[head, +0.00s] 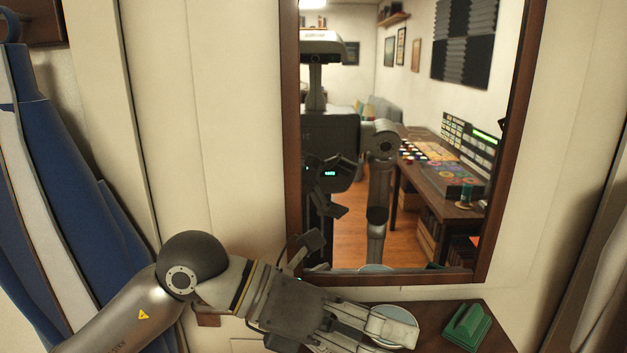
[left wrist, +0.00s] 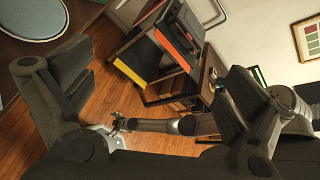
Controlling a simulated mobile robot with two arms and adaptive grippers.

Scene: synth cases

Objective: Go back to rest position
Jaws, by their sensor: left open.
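My left arm comes in from the left in the head view. Its gripper (head: 398,327) is over a small round pale dish (head: 408,313) on a dark wood shelf below the mirror, and hides part of it. In the left wrist view the left gripper (left wrist: 155,88) has its two dark fingers wide apart with nothing between them. A grey arm with a small gripper (left wrist: 122,123) at its end shows beyond these fingers. It looks like my right arm; its jaws are too small to read.
A wood-framed mirror (head: 290,150) hangs on the wall, reflecting me and a room with a desk. A green block-like object (head: 467,325) stands on the shelf (head: 487,346) at the right. Blue cloth (head: 60,170) hangs at the left. Wooden floor (left wrist: 105,95) is open below the left gripper.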

